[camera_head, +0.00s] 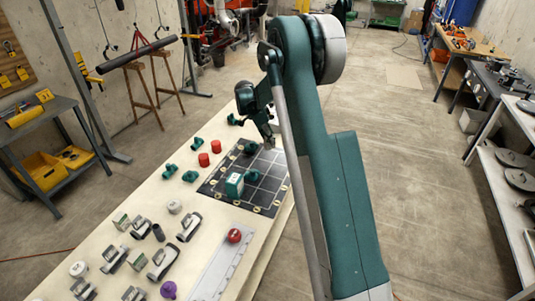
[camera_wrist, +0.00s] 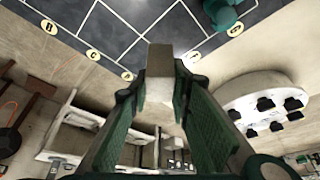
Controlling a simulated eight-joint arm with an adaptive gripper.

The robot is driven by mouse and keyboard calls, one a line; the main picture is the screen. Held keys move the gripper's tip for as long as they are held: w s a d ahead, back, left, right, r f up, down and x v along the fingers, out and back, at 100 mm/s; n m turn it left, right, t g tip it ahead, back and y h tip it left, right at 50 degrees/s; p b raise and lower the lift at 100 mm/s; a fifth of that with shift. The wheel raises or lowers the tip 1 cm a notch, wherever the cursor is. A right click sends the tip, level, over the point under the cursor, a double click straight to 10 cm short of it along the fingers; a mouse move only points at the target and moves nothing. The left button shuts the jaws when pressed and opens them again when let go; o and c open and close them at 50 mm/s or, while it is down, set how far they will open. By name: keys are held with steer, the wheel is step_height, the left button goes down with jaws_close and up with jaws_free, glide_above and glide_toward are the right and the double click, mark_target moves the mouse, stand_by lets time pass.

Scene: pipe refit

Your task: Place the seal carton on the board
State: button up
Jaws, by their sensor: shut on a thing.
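My gripper (camera_wrist: 160,85) is shut on a small pale block, which I take to be the seal carton (camera_wrist: 160,62); its markings cannot be read. In the wrist view the block sits between the green-padded fingers, in front of the edge of the dark board (camera_wrist: 110,22). In the head view my gripper (camera_head: 272,140) is over the far right part of the board (camera_head: 268,190), and the held block is hard to make out. Whether it touches the board cannot be told. A green-and-white box (camera_head: 234,186) and green valve-like pieces (camera_head: 250,177) are on the board.
Two red cylinders (camera_head: 216,146) and green fittings (camera_head: 190,176) stand left of the board on the pale bench (camera_head: 140,200). Several grey clamp-like parts (camera_head: 188,227) fill the near end. A white round part with black knobs (camera_wrist: 262,100) is right of the fingers.

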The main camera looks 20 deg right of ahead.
mark_target(270, 148)
steer(key=shift+f, duration=1.5)
steer(key=shift+f, duration=0.1)
steer(key=shift+f+b, duration=0.3)
steer(key=shift+f, duration=1.5)
steer(key=shift+f, duration=0.15)
steer(key=o, duration=0.9)
steer(key=shift+o, duration=0.3)
steer(key=shift+r, duration=0.2)
steer(key=p+v, duration=0.1)
steer(key=v, duration=1.1)
